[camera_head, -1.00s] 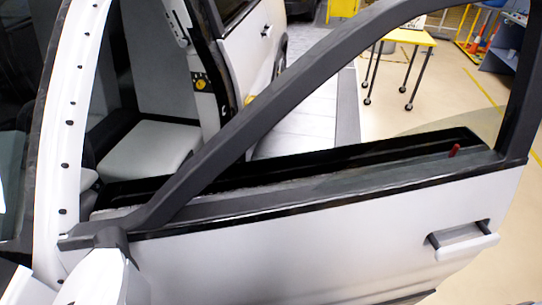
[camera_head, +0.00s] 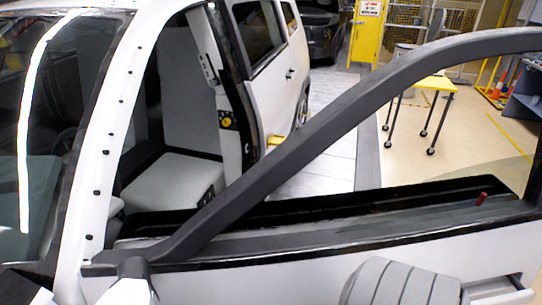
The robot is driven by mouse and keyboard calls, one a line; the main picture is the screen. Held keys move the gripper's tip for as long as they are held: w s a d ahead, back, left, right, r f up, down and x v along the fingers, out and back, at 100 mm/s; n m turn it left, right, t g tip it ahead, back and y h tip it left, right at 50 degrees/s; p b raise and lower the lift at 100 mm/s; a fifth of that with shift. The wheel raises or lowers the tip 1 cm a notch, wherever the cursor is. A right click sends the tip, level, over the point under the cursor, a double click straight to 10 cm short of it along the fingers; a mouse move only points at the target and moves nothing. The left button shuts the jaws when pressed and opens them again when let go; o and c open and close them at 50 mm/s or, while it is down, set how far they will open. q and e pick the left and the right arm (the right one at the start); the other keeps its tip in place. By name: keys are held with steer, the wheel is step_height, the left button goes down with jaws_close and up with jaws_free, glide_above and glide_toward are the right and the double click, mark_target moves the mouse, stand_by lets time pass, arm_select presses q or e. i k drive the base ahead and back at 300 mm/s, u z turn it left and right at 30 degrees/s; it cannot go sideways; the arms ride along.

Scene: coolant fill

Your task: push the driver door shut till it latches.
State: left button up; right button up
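The white driver door (camera_head: 265,283) stands open, swung out from the car body. Its black window frame (camera_head: 330,122) slants across the view, and a red lock pin (camera_head: 481,198) stands on its sill. The door handle (camera_head: 505,292) is partly cut off at the bottom right. The door opening shows beyond, with a pale seat (camera_head: 172,182) and the white pillar (camera_head: 228,85) behind it. A pale grey segmented rounded part (camera_head: 400,285), perhaps of my arm, shows in front of the door at the bottom. Neither gripper can be made out.
The windscreen pillar (camera_head: 108,130) is at the left, with the mirror (camera_head: 128,290) below. A yellow table (camera_head: 435,84) and a yellow cabinet (camera_head: 367,32) stand beyond the door. Open floor (camera_head: 480,135) lies beyond it to the right.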

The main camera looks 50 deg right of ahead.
mark_target(237, 248)
steer(key=u, duration=0.35)
steer(key=k, duration=0.85)
steer(key=z, duration=1.8)
steer(key=i, duration=0.5)
steer(key=u, duration=0.1)
